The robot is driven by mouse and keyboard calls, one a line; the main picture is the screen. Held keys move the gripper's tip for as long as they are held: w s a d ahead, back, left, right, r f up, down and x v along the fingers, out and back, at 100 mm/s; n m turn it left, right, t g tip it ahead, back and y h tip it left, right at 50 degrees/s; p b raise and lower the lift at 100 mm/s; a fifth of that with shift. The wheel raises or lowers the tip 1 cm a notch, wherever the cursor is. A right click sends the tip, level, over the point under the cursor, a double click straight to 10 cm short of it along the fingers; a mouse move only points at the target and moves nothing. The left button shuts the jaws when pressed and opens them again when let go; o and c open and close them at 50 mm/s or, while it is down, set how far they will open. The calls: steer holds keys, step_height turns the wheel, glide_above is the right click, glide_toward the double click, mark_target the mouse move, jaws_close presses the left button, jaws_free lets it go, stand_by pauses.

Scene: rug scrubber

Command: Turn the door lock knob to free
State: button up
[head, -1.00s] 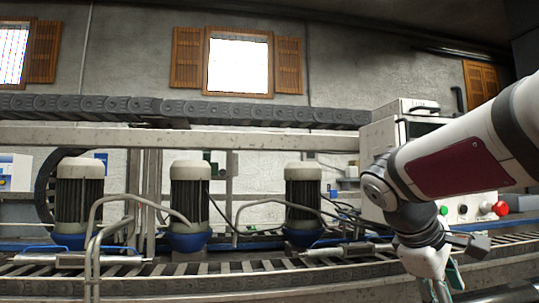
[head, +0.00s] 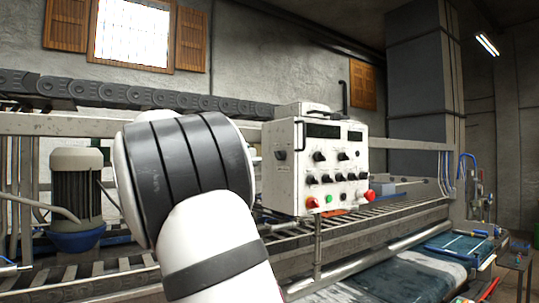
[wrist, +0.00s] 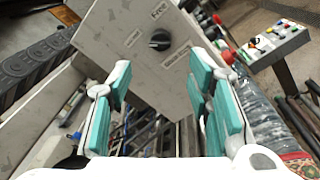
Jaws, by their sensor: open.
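A black round knob (wrist: 159,40) sits on a grey-white panel (wrist: 110,35) at the top middle of the wrist view. Printed labels surround it; one reads "Free", and the others are too small to read surely. My gripper (wrist: 160,80) is open, its teal-padded fingers apart and empty. The knob shows beyond and between the fingertips, with no contact visible. In the head view, a black knob (head: 281,155) shows on the left side of the white control box (head: 285,180). My gripper is hidden behind my arm there.
The box front carries several black knobs, a green button (head: 329,199) and a red button (head: 369,195). A roller conveyor (head: 400,212) runs below it. A motor (head: 76,190) stands at left. A button panel (wrist: 278,42) shows at upper right in the wrist view.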

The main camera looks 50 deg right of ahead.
mark_target(276, 156)
steer(key=d, duration=0.3)
steer(key=s+d+p, duration=0.1)
steer(key=d, duration=0.6)
steer(key=shift+s+d, duration=0.1)
steer(key=shift+s, duration=0.15)
jaws_close()
